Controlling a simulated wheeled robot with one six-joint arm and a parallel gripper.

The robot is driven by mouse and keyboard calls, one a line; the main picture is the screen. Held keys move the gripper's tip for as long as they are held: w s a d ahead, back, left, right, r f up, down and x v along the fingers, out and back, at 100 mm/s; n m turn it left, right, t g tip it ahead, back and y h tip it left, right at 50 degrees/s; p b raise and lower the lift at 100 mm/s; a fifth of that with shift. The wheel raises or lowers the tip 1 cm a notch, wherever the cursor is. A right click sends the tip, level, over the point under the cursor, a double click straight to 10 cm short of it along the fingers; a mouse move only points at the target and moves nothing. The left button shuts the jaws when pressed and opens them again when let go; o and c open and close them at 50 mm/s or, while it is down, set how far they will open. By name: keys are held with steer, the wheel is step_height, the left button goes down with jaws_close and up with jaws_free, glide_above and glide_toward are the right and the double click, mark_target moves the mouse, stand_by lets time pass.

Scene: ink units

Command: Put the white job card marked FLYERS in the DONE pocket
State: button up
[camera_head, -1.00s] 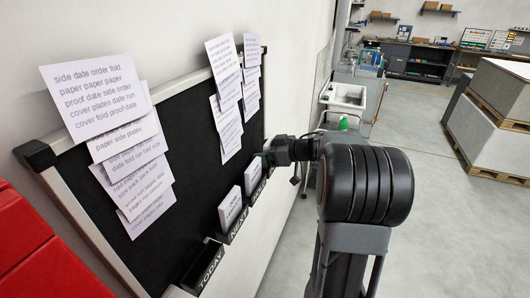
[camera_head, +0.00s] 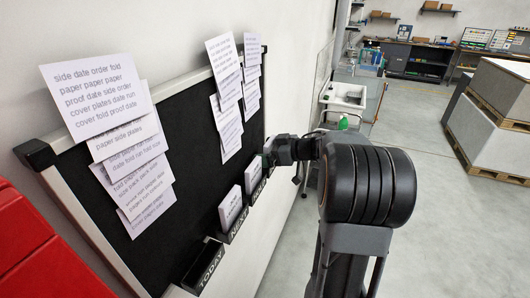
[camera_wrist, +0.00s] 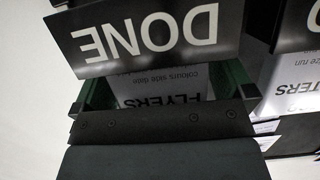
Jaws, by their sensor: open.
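A white card marked FLYERS (camera_wrist: 150,82) stands upside down in the wrist view, its edge behind the black DONE pocket front (camera_wrist: 150,38). It appears to sit in that pocket; its bottom is hidden. My gripper (camera_wrist: 162,92) is open, its green-sided fingers on either side of the card. In the head view my gripper (camera_head: 268,156) is at the far end of the pocket row, beside a white card (camera_head: 253,177).
The NEXT pocket (camera_head: 237,226) holds a white card (camera_head: 230,208); the TODAY pocket (camera_head: 205,268) is nearest. Several printed sheets hang on the black board (camera_head: 190,130) above. A red object (camera_head: 40,250) is at the lower left. Open floor lies to the right.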

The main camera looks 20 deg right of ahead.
steer(key=v, duration=1.1)
steer(key=shift+s+d, duration=0.15)
